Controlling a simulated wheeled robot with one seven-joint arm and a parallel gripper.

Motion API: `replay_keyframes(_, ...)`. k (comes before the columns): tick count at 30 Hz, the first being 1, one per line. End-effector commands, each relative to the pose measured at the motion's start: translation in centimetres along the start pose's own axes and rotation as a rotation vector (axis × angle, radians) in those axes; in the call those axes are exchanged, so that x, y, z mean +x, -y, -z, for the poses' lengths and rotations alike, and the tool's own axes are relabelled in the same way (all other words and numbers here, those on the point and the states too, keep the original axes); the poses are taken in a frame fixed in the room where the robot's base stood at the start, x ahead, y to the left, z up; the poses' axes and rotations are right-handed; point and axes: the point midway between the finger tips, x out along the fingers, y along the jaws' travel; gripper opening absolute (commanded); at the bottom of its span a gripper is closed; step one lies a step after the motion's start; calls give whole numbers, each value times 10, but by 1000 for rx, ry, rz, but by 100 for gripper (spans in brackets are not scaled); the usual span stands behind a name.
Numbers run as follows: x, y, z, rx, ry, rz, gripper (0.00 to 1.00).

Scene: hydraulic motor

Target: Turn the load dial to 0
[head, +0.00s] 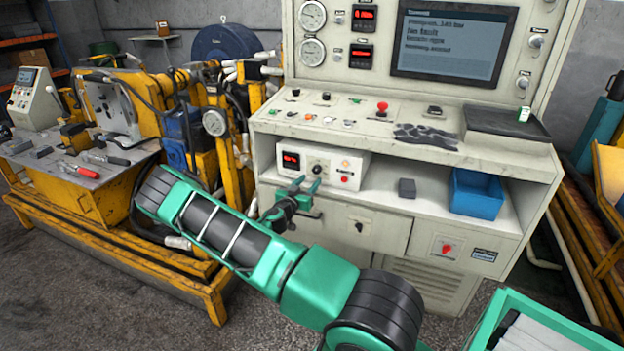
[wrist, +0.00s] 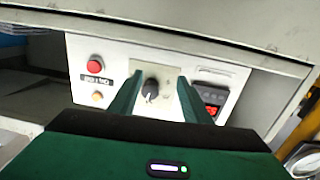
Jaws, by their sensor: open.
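The load dial is a small dark knob with a light pointer mark (wrist: 151,90) on a pale plate of the white control box. In the head view the knob (head: 317,168) sits right of the box's red display. My gripper (head: 306,186) is open in front of the box. In the wrist view the two green fingers (wrist: 159,79) stand on either side of the knob, which is nearer the left finger. Nothing is between them but the knob in the background; I cannot tell whether the tips reach it. The dial's scale is too small to read.
The control box (head: 345,178) stands on a shelf under the console's overhanging worktop (head: 360,142). A red button (wrist: 95,66), an amber button (wrist: 97,96) and a red display (wrist: 212,97) flank the dial. A blue bin (head: 476,193) and a dark grey block (head: 407,188) stand to the right.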

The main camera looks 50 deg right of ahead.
Motion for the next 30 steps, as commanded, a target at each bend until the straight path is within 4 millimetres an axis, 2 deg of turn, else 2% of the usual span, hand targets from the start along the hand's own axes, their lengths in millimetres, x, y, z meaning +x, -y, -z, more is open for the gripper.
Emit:
replay_keyframes(3,-16,-3,9,8,-5,7,44)
replay_keyframes(10,-33,-10,16,17,-9,6,44)
replay_keyframes(30,-72,-14,17,17,-10,2,44)
